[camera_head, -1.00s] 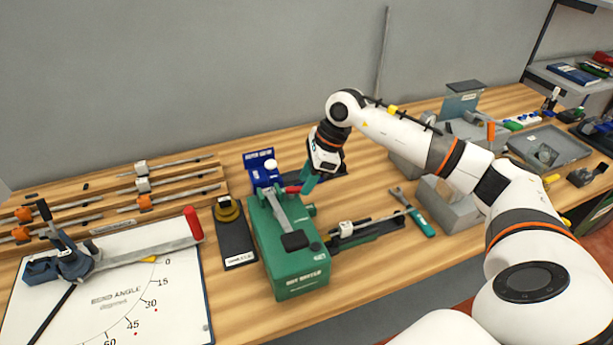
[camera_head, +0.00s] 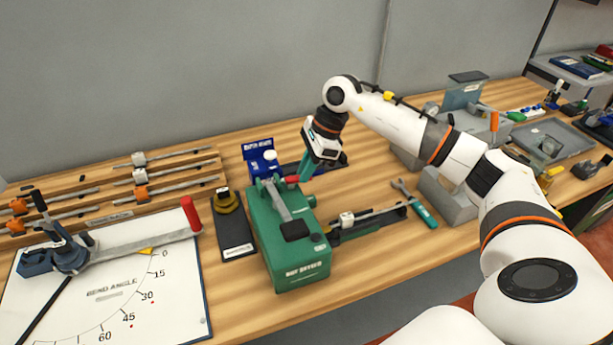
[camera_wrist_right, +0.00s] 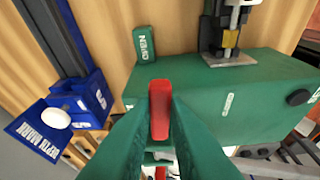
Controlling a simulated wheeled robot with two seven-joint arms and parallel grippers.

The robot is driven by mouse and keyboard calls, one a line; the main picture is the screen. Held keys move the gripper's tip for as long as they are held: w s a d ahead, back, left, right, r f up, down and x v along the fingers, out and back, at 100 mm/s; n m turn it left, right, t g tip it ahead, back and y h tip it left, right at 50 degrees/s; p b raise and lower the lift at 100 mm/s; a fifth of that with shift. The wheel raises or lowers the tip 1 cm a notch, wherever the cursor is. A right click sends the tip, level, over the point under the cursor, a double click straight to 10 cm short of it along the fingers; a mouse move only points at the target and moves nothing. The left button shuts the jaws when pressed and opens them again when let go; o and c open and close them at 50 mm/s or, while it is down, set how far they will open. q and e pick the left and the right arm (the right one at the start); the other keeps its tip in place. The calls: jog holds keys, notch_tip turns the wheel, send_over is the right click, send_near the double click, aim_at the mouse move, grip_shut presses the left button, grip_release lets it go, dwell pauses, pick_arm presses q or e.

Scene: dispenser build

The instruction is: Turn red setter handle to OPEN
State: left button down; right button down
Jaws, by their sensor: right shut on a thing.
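The green setter box (camera_head: 285,245) stands on the bench in the middle of the head view, with a grey lever on top. Its red handle (camera_head: 292,181) is at the far end of the box. My right gripper (camera_head: 298,178) reaches down to this handle from behind the box. In the right wrist view the green fingers are shut on the red handle (camera_wrist_right: 160,110), which stands out between them. The fingers hide the lower part of the handle. My left gripper is not in view.
A blue stand (camera_head: 262,158) with a white knob is close behind the box. A dark plate with a yellow-black knob (camera_head: 227,202) is left of it. A bend-angle board (camera_head: 120,310) with a red-handled lever lies further left. A wrench (camera_head: 415,204) lies at right.

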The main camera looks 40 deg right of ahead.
jog(key=shift+w+f+n+b, duration=0.2)
jog(key=shift+n+b, duration=0.1)
jog(key=shift+n, duration=0.1)
jog(key=shift+r+n+g, duration=0.2)
jog(key=shift+n+g, duration=0.1)
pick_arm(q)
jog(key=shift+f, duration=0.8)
pick_arm(e)
jog(key=c, duration=1.4)
grip_release()
